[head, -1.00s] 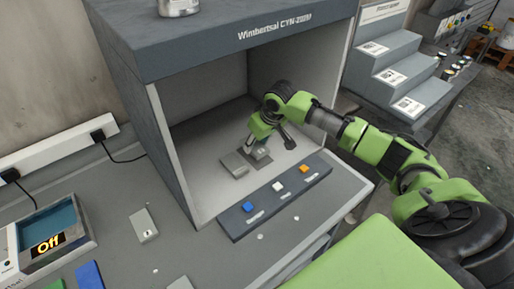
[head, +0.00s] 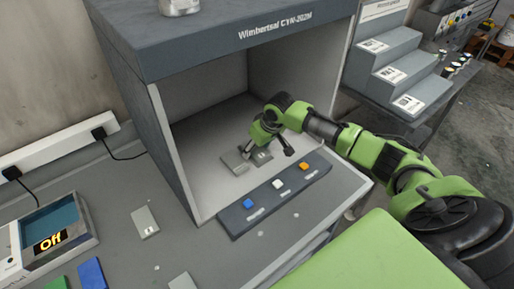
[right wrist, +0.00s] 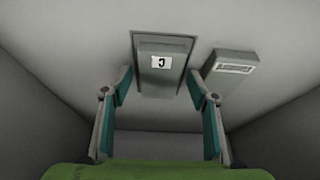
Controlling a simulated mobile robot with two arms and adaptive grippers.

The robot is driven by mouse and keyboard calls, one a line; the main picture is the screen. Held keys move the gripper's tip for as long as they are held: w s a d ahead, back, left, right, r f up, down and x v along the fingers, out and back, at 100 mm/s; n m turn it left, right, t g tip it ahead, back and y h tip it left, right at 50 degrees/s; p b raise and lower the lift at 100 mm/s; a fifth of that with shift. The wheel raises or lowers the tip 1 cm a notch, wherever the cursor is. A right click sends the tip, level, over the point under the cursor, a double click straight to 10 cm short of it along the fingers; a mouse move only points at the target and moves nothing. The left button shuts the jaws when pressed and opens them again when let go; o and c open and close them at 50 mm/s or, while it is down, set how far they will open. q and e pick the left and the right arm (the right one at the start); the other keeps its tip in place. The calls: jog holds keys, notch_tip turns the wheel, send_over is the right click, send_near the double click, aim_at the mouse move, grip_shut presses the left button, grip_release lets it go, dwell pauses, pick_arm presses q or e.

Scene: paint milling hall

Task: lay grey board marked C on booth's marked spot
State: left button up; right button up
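The grey board marked C (right wrist: 158,82) lies flat on the booth floor, over the dark-outlined marked spot (right wrist: 188,46). In the head view the board (head: 263,157) is just below my right gripper (head: 271,151). That gripper is open, its fingers on either side of the board with gaps in the right wrist view (right wrist: 160,88). A second grey board (head: 235,162) with a label lies beside it, also in the right wrist view (right wrist: 230,68). My left gripper is out of view.
The booth (head: 160,135) has side walls and a low roof around my right arm. A panel with blue, white and orange buttons (head: 275,195) runs along its front edge. Grey boards (head: 144,222) and a display reading Off (head: 48,240) are on the bench at left.

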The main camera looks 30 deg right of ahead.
jog(key=shift+s+r, duration=0.15)
jog(key=shift+r, duration=0.45)
jog(key=b+v, duration=0.2)
jog(key=v, duration=0.9)
